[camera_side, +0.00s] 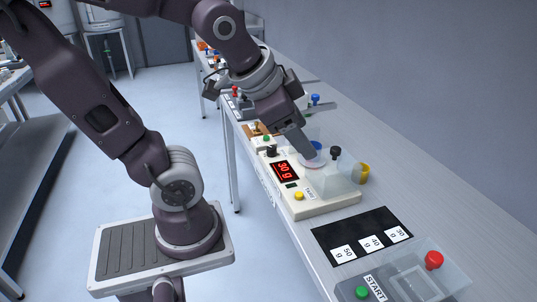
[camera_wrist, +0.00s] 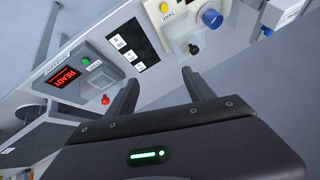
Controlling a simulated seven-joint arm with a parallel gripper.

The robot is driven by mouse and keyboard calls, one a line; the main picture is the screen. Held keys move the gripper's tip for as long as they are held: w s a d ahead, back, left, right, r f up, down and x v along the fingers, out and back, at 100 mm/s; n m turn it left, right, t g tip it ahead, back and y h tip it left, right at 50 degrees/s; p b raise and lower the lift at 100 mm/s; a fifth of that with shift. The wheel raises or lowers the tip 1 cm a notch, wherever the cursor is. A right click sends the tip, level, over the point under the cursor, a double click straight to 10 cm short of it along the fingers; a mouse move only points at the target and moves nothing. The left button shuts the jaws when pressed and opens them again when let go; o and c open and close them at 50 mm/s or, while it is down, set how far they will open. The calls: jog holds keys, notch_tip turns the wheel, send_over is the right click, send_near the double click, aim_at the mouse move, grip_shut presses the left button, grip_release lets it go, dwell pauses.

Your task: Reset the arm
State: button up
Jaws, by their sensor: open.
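My gripper (camera_side: 308,152) hangs over the white scale unit (camera_side: 318,207) in the side view, with its fingers pointing down and to the right. In the wrist view my gripper (camera_wrist: 159,75) has its two dark fingers apart, with nothing between them. The scale's red display (camera_side: 285,171) seems to read 30 g. A blue piece (camera_side: 316,145) shows just behind the fingers; whether they touch it I cannot tell. A black knob (camera_side: 335,152) stands to their right.
A black mat (camera_side: 347,225) bears three white weight cards. The START unit (camera_side: 404,288) has a green button (camera_side: 362,292) and a red button (camera_side: 434,259). Its display (camera_wrist: 65,78) reads READY.

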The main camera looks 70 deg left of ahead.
jog(key=s+d+n+g+h, duration=0.1)
jog(key=s+d+n, duration=0.2)
jog(key=s+d, duration=0.2)
jog(key=s, duration=0.3)
jog(key=shift+d, duration=0.25)
dwell(0.4)
